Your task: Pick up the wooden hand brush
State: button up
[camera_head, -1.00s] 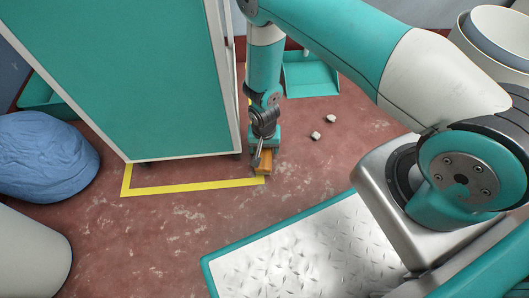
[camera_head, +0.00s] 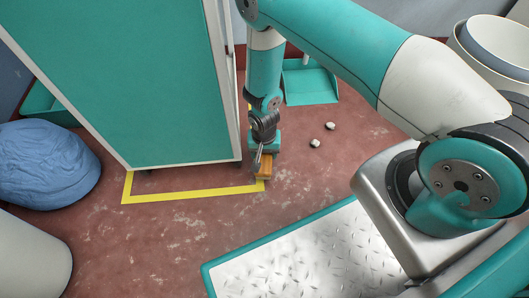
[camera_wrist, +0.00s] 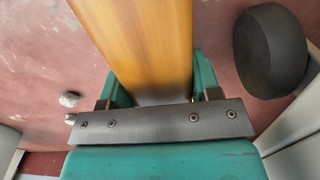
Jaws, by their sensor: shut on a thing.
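The wooden hand brush (camera_head: 264,168) is at the right side of the teal cabinet, by the corner of the yellow floor line. My gripper (camera_head: 262,160) points down and is shut on it. In the wrist view the brush's orange-brown wooden body (camera_wrist: 140,40) runs up out of the picture from between the teal fingers of my gripper (camera_wrist: 152,95). The brush's underside and any bristles are hidden. I cannot tell whether it touches the floor.
The teal cabinet (camera_head: 130,85) stands close on the left, with a dark caster (camera_wrist: 270,50) near my gripper. A teal dustpan (camera_head: 310,83) lies behind. Two pale lumps (camera_head: 330,126) lie on the floor. A blue bundle (camera_head: 45,163) is at left. Red floor in front is clear.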

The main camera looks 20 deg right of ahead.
notch_tip(320, 180, up, 18)
jog(key=p, duration=0.9)
